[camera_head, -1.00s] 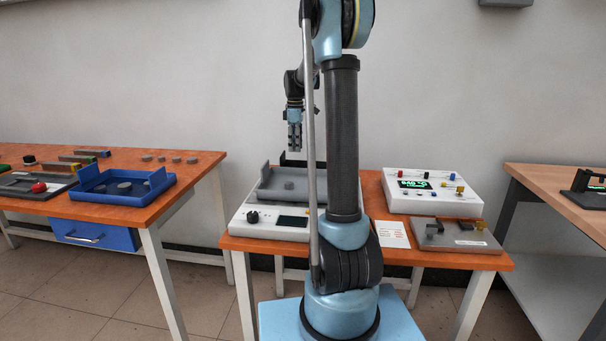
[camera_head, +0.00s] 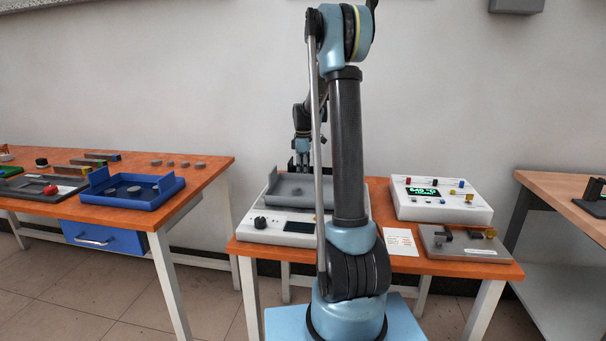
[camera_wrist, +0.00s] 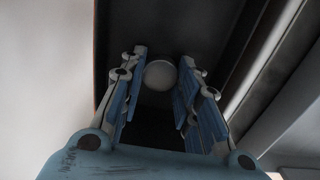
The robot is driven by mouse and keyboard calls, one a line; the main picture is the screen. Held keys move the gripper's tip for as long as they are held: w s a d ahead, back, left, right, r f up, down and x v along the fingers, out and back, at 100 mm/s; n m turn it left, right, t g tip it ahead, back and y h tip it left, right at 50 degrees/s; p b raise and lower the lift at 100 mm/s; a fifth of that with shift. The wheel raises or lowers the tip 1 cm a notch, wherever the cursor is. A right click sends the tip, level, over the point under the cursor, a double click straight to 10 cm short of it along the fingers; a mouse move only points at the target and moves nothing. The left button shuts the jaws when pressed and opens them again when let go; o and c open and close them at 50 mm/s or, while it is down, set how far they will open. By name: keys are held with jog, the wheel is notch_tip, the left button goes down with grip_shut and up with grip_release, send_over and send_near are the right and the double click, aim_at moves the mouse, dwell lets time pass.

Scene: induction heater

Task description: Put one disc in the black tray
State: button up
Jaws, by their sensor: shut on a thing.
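Below the disc is the dark inside of the black tray (camera_wrist: 125,30). I cannot tell whether the disc touches the tray floor.
The grey tray (camera_head: 282,192) sits on a white device (camera_head: 270,236) with a black knob. A blue tray (camera_head: 105,197) holding a grey disc (camera_head: 134,190) is on the left table, with several small discs (camera_head: 185,164) behind it. A white display box (camera_head: 440,205) stands right.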

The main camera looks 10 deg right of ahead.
jog(key=o, duration=1.2)
jog(key=shift+c, duration=0.2)
notch_tip(320, 180, up, 12)
